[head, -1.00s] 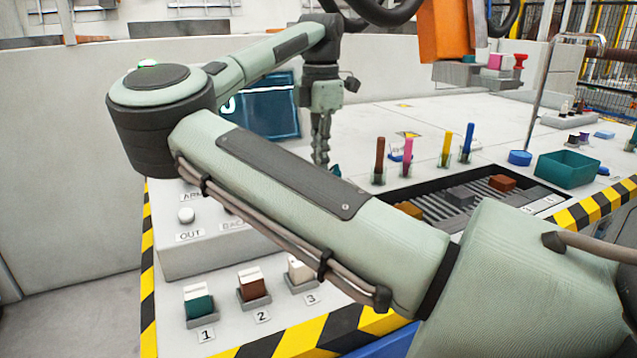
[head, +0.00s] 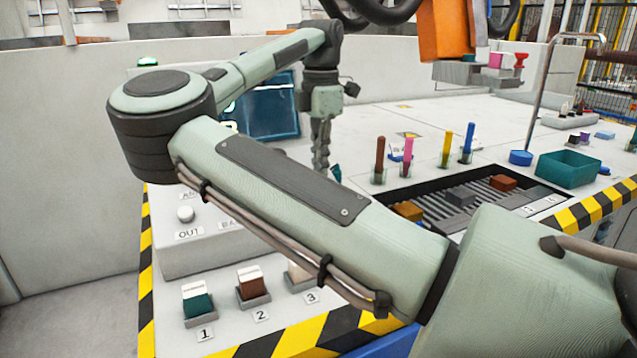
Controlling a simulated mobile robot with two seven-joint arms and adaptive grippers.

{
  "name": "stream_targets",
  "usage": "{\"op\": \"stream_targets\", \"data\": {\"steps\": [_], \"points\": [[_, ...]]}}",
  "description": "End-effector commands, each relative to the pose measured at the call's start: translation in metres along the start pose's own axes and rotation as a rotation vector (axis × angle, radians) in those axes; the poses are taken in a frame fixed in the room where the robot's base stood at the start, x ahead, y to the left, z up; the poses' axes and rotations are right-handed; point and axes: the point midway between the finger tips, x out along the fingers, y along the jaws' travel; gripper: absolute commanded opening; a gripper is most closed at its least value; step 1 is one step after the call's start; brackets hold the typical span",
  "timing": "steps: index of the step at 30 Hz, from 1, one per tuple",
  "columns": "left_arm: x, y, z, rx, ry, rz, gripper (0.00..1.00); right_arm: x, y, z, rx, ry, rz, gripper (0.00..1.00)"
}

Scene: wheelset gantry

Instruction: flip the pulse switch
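No switch labelled pulse can be made out. A grey control box (head: 190,250) at the left front carries a round white button (head: 186,214) above an OUT label, with other labels partly covered by my arm. My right arm comes in from the lower right and crosses in front of the box. My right gripper (head: 321,158) points down beside the dark screen (head: 268,108), above the rear of the bench. Its fingers look close together, but whether they are shut is unclear. I see nothing held in it. My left gripper is out of view.
Numbered coloured blocks (head: 198,301) stand at the front left. Coloured upright pegs (head: 447,146), a dark slotted tray (head: 475,200) and a teal bin (head: 568,169) are to the right. An orange hanging part (head: 445,30) is above.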

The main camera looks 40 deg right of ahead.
Motion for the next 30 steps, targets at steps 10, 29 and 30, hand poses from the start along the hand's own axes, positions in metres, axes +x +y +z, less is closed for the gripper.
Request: {"op": "stream_targets", "data": {"steps": [10,29,30], "points": [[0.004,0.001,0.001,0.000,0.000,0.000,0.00,0.006,0.000,0.000,0.000,0.000,0.000,0.00],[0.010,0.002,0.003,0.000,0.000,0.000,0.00,0.015,0.000,0.000,0.000,0.000,0.000,0.00],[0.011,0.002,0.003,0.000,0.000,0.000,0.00,0.016,0.000,0.000,0.000,0.000,0.000,0.00]]}}
